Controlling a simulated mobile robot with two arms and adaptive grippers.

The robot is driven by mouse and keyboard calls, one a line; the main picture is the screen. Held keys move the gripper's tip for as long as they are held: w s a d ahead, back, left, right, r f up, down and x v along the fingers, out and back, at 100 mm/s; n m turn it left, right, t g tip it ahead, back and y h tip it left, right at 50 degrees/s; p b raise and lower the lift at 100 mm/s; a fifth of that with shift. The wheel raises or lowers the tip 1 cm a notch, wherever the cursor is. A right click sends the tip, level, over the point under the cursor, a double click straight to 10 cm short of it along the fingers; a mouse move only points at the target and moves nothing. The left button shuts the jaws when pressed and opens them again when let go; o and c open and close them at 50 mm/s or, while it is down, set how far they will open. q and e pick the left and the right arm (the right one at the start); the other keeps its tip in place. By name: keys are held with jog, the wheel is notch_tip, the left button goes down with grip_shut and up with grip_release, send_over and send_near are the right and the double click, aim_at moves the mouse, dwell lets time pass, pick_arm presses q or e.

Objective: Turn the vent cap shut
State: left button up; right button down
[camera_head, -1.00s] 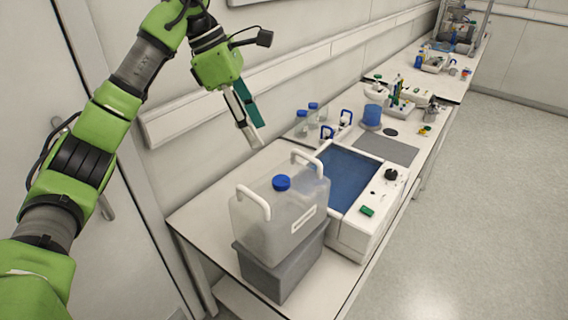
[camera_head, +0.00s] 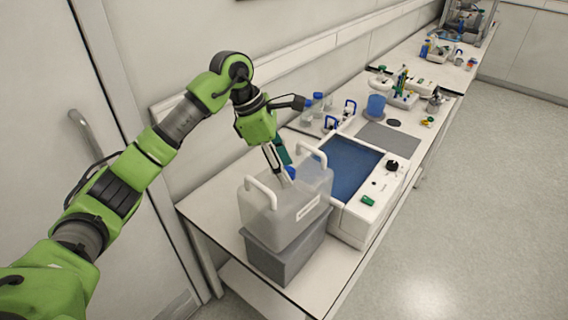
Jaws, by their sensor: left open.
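The vent cap is a blue screw cap (camera_head: 290,173) on top of a translucent white canister (camera_head: 290,217) with two white handles. The canister stands upright in a grey tub (camera_head: 283,262) at the near end of the bench. My left gripper (camera_head: 284,178) points down at the cap, its fingers open. The fingers partly hide the cap, and I cannot tell whether they touch it. My right gripper is not in view.
A white device with a blue top (camera_head: 350,170) stands close to the right of the canister. Blue-capped bottles (camera_head: 312,105) and a blue beaker (camera_head: 376,104) stand farther back. The wall runs along the left of the bench.

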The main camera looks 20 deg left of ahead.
pick_arm(q)
jog(key=c, duration=1.1)
jog(key=shift+b, duration=0.3)
jog(key=shift+a+f+m+b, duration=0.1)
jog(key=shift+f+m+b, duration=0.05)
jog(key=shift+m+b, duration=0.25)
jog(key=shift+m+g+b, duration=0.4)
jog(key=shift+w+m+g+b, duration=0.1)
jog(key=shift+m+g+b, duration=0.25)
jog(key=shift+m, duration=0.45)
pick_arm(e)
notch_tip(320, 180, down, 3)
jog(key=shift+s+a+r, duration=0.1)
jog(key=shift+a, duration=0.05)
pick_arm(q)
jog(key=shift+r, duration=0.2)
